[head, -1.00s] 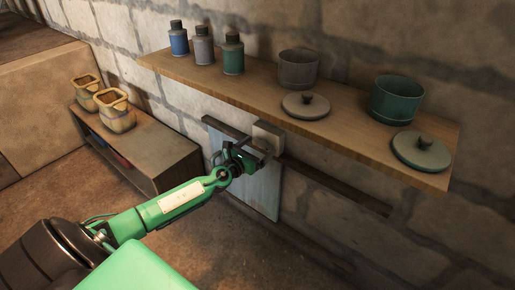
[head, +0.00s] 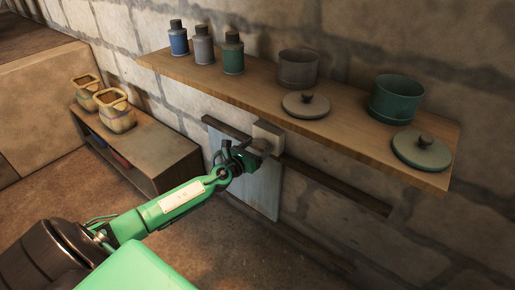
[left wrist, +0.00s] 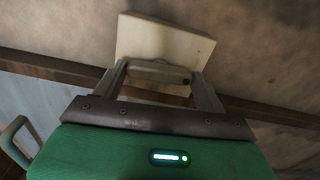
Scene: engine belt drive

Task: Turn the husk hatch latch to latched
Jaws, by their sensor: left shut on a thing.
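The hatch is a pale blue-grey panel (head: 262,192) on the stone wall below the shelf; it also shows at the left of the left wrist view (left wrist: 30,105). A beige block (head: 268,133), which looks like the latch's mount, sits at its upper edge by a dark bar. In the left wrist view the block (left wrist: 160,38) is just beyond the fingertips. I cannot read the latch's exact angle. My right gripper is not in view.
A wooden shelf (head: 290,107) overhangs the hatch, with several bottles, pots and lids. A low cabinet (head: 150,140) with two tan jars (head: 116,112) stands at the left. A dark rail (head: 335,184) runs along the wall.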

